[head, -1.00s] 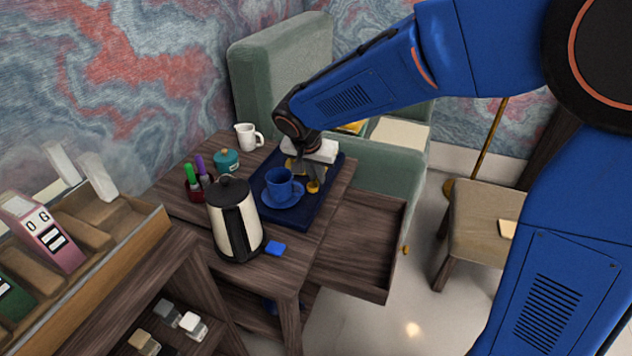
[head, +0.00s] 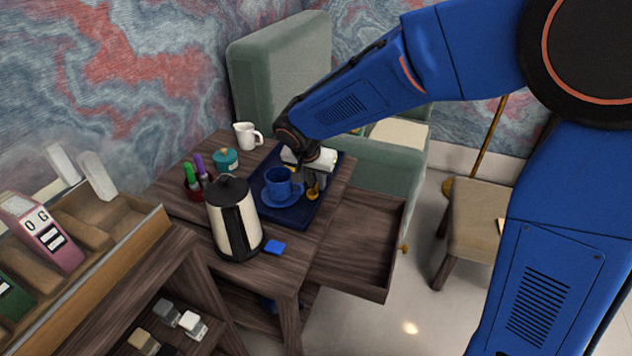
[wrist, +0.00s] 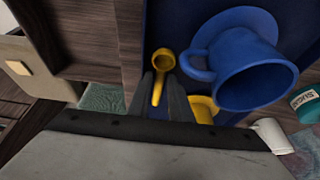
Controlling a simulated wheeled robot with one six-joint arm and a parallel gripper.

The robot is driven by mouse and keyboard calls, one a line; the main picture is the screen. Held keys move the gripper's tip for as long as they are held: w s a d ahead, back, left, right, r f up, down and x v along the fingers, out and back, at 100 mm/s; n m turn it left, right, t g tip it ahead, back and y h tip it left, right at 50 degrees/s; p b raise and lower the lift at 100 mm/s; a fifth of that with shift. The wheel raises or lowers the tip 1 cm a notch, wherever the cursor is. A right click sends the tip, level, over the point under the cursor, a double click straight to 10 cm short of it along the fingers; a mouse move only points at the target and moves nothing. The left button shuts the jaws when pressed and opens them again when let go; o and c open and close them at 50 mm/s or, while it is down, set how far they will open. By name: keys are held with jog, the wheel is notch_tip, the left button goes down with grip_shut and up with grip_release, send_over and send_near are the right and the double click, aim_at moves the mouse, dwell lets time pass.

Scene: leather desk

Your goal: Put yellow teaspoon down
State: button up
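The yellow teaspoon (head: 313,194) is at the right part of the dark blue tray (head: 305,214), beside the blue cup (head: 276,183) on its saucer (head: 281,201). My gripper (head: 316,184) points down over the tray, to the right of the cup. In the wrist view the teaspoon (wrist: 162,60) has its handle between my two close-set fingers (wrist: 160,84), its bowl past the fingertips. The fingers look shut on the handle. Whether the bowl touches the tray is hard to tell. The blue cup (wrist: 245,72) is close by on the right.
A kettle (head: 235,220), a blue block (head: 274,247), a teal sugar pot (head: 226,159), a pen holder (head: 195,187) and a white jug (head: 247,136) stand on the desk. An open drawer (head: 358,240) is at right. Another yellow object (wrist: 204,108) lies behind the cup.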

jog(key=v, duration=1.2)
jog(key=shift+w+d+r, duration=0.1)
jog(key=s+d+r, duration=0.1)
jog(key=s+d, duration=0.2)
jog(key=d, duration=0.3)
jog(key=s+d+r+n, duration=0.1)
jog(key=s+d, duration=0.1)
jog(key=d, duration=0.5)
jog(key=s+d+r, duration=0.1)
jog(key=s+d, duration=0.2)
jog(key=d, duration=0.3)
jog(key=s+d+f+n+y, duration=0.1)
jog(key=s+d+f+n, duration=0.2)
jog(key=s+d, duration=0.9)
jog(key=s+f, duration=0.1)
jog(key=s, duration=0.3)
jog(key=shift+s+d+f+y, duration=0.2)
jog(key=shift+s+d+y, duration=0.05)
jog(key=shift+d+y, duration=0.1)
